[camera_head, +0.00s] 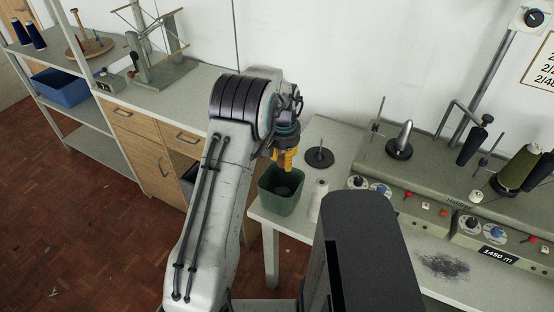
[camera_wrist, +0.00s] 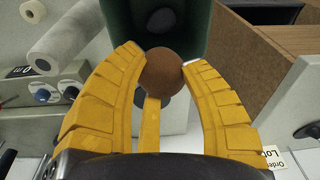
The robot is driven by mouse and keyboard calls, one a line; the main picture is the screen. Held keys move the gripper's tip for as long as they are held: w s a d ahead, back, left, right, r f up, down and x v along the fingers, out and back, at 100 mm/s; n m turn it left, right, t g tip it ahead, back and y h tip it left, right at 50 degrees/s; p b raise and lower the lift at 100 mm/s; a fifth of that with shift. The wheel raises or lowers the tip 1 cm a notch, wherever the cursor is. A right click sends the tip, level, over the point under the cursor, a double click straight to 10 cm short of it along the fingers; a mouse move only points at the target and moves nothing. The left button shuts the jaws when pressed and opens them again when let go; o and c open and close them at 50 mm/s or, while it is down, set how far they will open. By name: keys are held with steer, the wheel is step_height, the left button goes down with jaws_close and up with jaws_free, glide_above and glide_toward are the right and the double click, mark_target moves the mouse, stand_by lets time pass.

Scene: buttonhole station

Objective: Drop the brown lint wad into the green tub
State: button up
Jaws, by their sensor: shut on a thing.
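The brown lint wad (camera_wrist: 163,77) is a round brown ball. In the wrist view it sits between the yellow fingertips of my gripper (camera_wrist: 165,72), which is shut on it. The green tub (camera_head: 282,203) stands at the left end of the winder table in the head view. My gripper (camera_head: 287,166) points down over the back part of the tub's opening, above it. The tub (camera_wrist: 118,22) also shows beyond the wad in the wrist view, with something dark inside. The wad cannot be made out in the head view.
A white thread cone (camera_head: 318,201) stands close to the tub's right side. A dark round spindle base (camera_head: 320,157) is behind it. The winding machine (camera_head: 420,190) fills the table to the right. A wooden cabinet (camera_head: 150,150) stands to the left.

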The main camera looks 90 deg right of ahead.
mark_target(284, 159)
step_height(284, 159, down, 6)
steer(key=b, duration=0.3)
steer(key=shift+r+b, duration=0.1)
steer(key=shift+b, duration=0.2)
steer(key=o, duration=0.8)
steer(key=shift+c, duration=0.2)
steer(key=shift+r, duration=0.1)
steer(key=r, duration=0.4)
steer(key=a+r, duration=0.1)
steer(key=r, duration=0.6)
steer(key=shift+w+a+r, duration=0.2)
steer(key=shift+w+r, duration=0.05)
steer(key=shift+r, duration=0.15)
